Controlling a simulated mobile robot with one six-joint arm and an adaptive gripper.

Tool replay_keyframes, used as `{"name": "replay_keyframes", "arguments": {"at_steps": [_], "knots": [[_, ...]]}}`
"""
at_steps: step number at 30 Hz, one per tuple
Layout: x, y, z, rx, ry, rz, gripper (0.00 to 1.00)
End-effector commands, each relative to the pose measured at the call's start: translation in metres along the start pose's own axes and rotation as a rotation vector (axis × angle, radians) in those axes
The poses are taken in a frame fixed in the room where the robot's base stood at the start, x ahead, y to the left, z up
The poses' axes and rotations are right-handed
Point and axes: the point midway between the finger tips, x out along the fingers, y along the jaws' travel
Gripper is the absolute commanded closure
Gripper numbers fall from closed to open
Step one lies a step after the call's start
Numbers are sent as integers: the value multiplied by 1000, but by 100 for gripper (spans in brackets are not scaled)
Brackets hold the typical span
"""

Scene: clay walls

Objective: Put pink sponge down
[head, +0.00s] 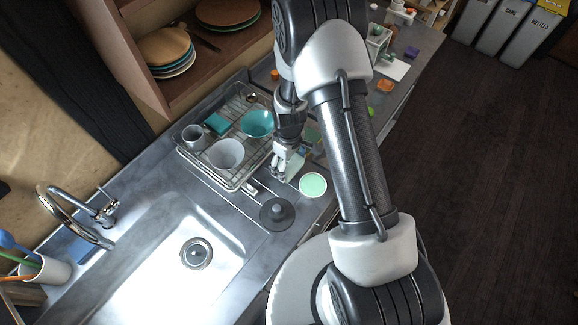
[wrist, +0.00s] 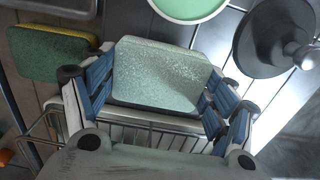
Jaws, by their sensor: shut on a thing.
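My gripper (wrist: 160,95) is shut on a pale green, speckled block-like sponge (wrist: 160,75), held between its blue-padded fingers. In the head view my gripper (head: 281,172) is over the counter at the right edge of the dish rack, with the pale sponge (head: 295,164) partly hidden by the fingers. I see no pink face on the held sponge and no pink sponge elsewhere. A green and yellow sponge (wrist: 45,52) lies to the left in the wrist view. Whether the held sponge touches anything below is not clear.
The wire dish rack (head: 246,188) holds a teal bowl (head: 257,122), a grey bowl (head: 226,154) and a cup (head: 194,135). A mint round dish (head: 313,184) and a dark knobbed disc (head: 277,213) are close by. The sink (head: 160,270) lies at lower left.

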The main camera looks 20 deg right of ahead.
Motion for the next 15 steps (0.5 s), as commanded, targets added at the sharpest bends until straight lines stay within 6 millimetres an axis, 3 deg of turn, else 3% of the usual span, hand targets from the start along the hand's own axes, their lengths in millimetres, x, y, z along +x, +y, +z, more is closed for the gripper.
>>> {"name": "replay_keyframes", "arguments": {"at_steps": [3, 15], "knots": [[20, 0, 0, 0, -1, -1, 48], [26, 0, 0, 0, 0, 0, 48]]}}
